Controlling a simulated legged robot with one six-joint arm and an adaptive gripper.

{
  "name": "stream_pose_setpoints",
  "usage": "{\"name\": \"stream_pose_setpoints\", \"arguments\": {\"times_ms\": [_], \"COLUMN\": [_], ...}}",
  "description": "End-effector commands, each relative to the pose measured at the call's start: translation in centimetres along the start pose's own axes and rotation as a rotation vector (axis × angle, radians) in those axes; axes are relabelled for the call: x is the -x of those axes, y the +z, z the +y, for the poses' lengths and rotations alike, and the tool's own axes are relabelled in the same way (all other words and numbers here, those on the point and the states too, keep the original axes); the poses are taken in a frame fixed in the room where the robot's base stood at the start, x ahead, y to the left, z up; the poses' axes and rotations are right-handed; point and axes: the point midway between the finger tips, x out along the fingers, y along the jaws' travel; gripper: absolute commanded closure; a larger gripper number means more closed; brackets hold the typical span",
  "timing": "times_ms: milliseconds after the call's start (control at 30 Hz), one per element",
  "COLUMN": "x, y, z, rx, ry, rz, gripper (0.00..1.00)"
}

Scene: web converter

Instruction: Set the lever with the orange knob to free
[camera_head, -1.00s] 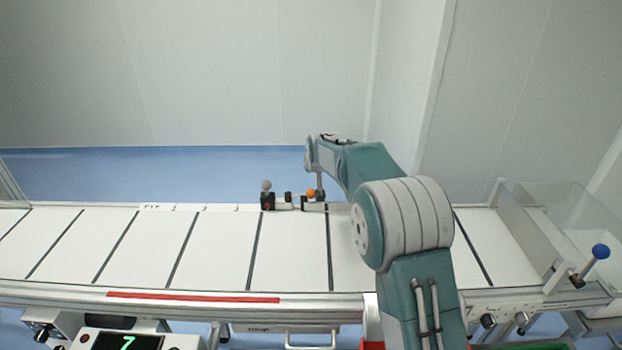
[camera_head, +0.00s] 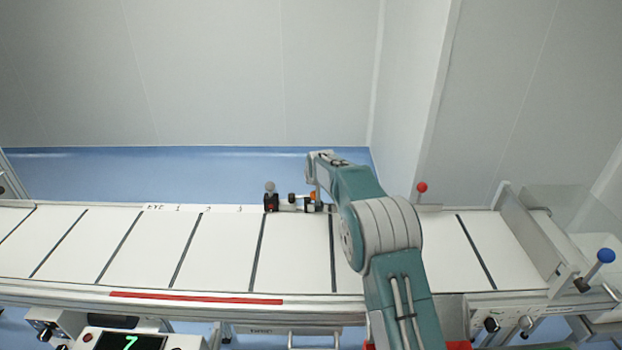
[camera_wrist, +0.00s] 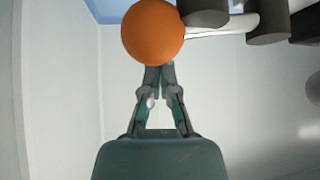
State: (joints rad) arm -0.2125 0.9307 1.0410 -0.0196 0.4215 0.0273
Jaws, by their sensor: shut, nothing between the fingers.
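The orange knob (camera_wrist: 153,31) is large at the top of the wrist view, right at the tips of my gripper (camera_wrist: 158,75). It hides the fingertips' ends, so I cannot tell whether they touch it. My gripper is shut with nothing between its fingers. In the head view only a small part of the orange knob (camera_head: 313,196) shows at the back edge of the conveyor, beside my arm's end. My arm hides most of that lever and the gripper itself there.
A grey-knobbed lever (camera_head: 270,187) stands just left of the orange one. A red-knobbed lever (camera_head: 422,187) is to the right of my arm, and a blue-knobbed lever (camera_head: 605,256) at the far right. The white slatted conveyor (camera_head: 220,250) is clear.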

Motion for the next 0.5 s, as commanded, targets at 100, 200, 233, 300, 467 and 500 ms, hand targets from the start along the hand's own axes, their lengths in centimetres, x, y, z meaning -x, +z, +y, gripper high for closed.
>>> {"name": "stream_pose_setpoints", "arguments": {"times_ms": [100, 200, 233, 300, 467, 500], "x": [0.5, 0.9, 1.0, 1.2, 1.4, 1.4], "y": [0.8, 1.4, 1.6, 1.9, 2.3, 2.3], "z": [0.0, 0.0, 0.0, 0.0, -0.1, -0.1], "rx": [0.0, 0.0, 0.0, 0.0, 0.001, 0.001], "ry": [0.0, 0.0, 0.0, -0.001, -0.001, -0.001], "rz": [-0.001, 0.0, -0.001, 0.0, 0.0, 0.0], "gripper": [1.0, 1.0, 1.0, 1.0, 1.0, 1.0]}}
